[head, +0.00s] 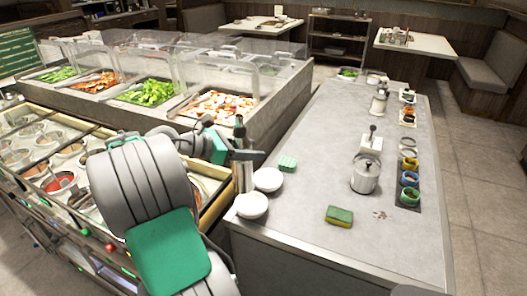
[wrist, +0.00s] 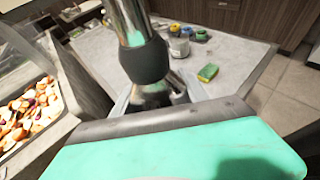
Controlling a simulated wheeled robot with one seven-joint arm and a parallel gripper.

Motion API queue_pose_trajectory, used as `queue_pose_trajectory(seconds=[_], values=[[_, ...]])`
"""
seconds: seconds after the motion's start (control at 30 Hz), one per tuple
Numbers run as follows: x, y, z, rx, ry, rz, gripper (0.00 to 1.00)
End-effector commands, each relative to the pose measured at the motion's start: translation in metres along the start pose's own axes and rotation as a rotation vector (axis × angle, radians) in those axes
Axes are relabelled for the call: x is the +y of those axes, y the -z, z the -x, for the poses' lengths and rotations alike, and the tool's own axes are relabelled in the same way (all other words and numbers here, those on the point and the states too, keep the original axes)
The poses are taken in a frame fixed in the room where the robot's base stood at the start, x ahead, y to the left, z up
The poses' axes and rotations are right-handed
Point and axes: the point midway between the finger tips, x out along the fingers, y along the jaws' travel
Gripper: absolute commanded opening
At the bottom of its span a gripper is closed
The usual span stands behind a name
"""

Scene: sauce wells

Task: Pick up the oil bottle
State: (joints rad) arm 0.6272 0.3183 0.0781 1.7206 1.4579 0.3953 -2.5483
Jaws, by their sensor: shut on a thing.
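The oil bottle is a tall, slim metal bottle (head: 243,180) with a dark top, upright near the left edge of the grey counter (head: 310,185) in the head view. My gripper (head: 243,155) is shut on it at its upper part. In the wrist view the bottle (wrist: 130,20) is large and close, with a dark band around it, between the fingers of my gripper (wrist: 160,96). White bowls stand close by the bottle's lower end, and I cannot tell whether its base touches the counter.
Two white bowls (head: 268,179) stand at the counter's near left. A glass-covered food bar (head: 215,105) stands to the left.

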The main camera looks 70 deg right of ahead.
Motion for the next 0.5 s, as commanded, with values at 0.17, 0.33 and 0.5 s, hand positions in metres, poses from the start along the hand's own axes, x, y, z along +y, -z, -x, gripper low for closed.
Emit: queue_pose_trajectory(seconds=[0.17, 0.33, 0.5], values=[[0.002, -0.006, 0.015, -0.001, 0.0, 0.001, 0.0], [0.003, -0.004, 0.022, -0.001, -0.001, 0.001, 0.0], [0.003, -0.003, 0.025, -0.001, 0.0, 0.0, 0.0]])
